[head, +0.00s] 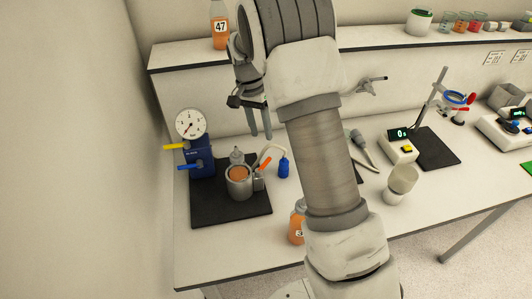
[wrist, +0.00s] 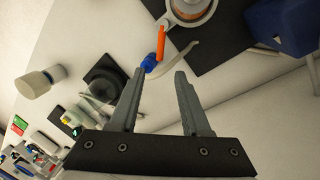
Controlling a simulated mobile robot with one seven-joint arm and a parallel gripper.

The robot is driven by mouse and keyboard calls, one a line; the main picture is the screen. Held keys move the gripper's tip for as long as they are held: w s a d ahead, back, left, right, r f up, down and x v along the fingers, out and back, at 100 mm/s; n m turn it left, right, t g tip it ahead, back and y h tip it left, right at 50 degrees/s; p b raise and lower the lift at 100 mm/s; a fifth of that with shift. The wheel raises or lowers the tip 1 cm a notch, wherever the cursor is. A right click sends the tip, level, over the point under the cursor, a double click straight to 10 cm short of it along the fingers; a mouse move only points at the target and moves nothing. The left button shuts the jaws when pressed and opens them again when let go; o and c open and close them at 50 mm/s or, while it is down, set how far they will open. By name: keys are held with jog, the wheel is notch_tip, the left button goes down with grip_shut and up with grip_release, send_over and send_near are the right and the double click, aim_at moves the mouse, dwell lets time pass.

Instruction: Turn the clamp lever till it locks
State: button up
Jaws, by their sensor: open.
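An orange lever (head: 263,165), which looks like the clamp lever, stands at the right side of a metal vessel (head: 239,187) on a black mat (head: 205,211). In the wrist view the orange lever (wrist: 161,42) lies just past the fingertips, beside the vessel rim (wrist: 187,20). My gripper (head: 261,134) is open and empty, pointing down, above and behind the vessel in the head view. Its two fingers (wrist: 158,76) are apart with nothing between them. The lever is clear of the fingers. Whether it is locked cannot be told.
A blue pump block (head: 201,160) with a gauge (head: 190,124), yellow handle and blue handle stands left of the vessel. A pale hose with a blue end (head: 283,168) lies right. An orange bottle (head: 296,227) is partly hidden by my arm. A shelf runs behind.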

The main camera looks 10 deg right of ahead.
aim_at(264, 165)
jog(key=f, duration=0.3)
jog(key=s+d+f, duration=0.1)
jog(key=f, duration=0.2)
jog(key=f+p, duration=0.1)
jog(key=f, duration=0.2)
jog(key=shift+s+d, duration=0.15)
grip_shut()
dwell(1.0)
